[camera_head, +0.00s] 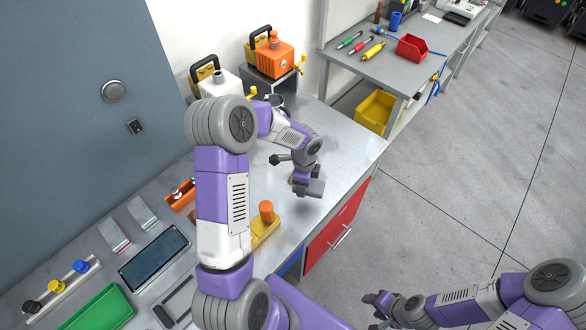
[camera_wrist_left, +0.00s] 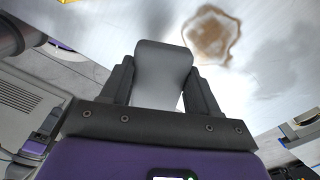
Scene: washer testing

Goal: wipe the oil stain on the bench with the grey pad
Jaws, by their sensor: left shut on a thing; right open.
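The grey pad (camera_wrist_left: 163,68) is held between the two fingers of my left gripper (camera_wrist_left: 158,88) in the left wrist view. The brown oil stain (camera_wrist_left: 212,36), ring-edged with a darker middle, lies on the metal bench (camera_head: 345,155) just beyond the pad, up and to the right in the wrist view. The pad does not cover it there; I cannot tell whether the pad touches the bench. In the head view my left gripper (camera_head: 308,185) is low over the bench's right part and largely hides the stain. My right gripper (camera_head: 377,308) is open and empty, away from the bench over the floor.
An orange cylinder on a yellow base (camera_head: 266,212) stands near the bench's front edge. An orange machine (camera_head: 272,55) and a white one (camera_head: 217,78) stand at the back. A green tray (camera_head: 100,310) and a dark tablet-like panel (camera_head: 154,258) lie at the left.

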